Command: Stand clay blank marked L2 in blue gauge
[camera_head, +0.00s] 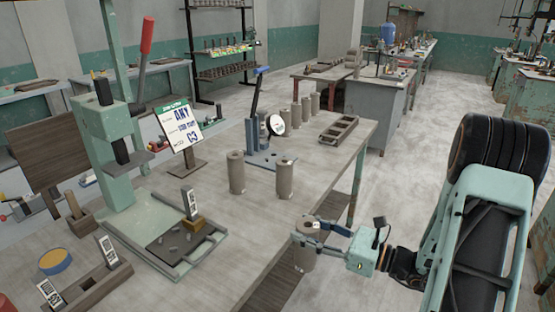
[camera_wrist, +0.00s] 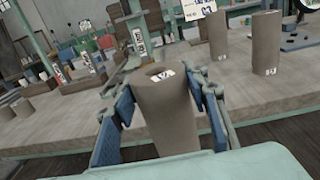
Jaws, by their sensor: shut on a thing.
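My gripper (camera_head: 318,231) is shut on a grey-brown clay blank (camera_head: 304,257), a hollow cylinder held upright just off the table's front edge. The wrist view shows this blank (camera_wrist: 168,120) between the two blue finger pads, with a small white label near its top rim; I cannot read the label surely. The blue gauge (camera_head: 262,160) stands on the table further back, with a blue base, an upright blue lever and a round white dial. Its base appears to hold no blank. Two other blanks, a left one (camera_head: 237,175) and a right one (camera_head: 285,180), stand in front of it.
A sign (camera_head: 181,127) stands behind the left blank. A green press (camera_head: 118,150) with a red lever and a labelled block tray (camera_head: 88,284) fill the left. The table's middle front is clear.

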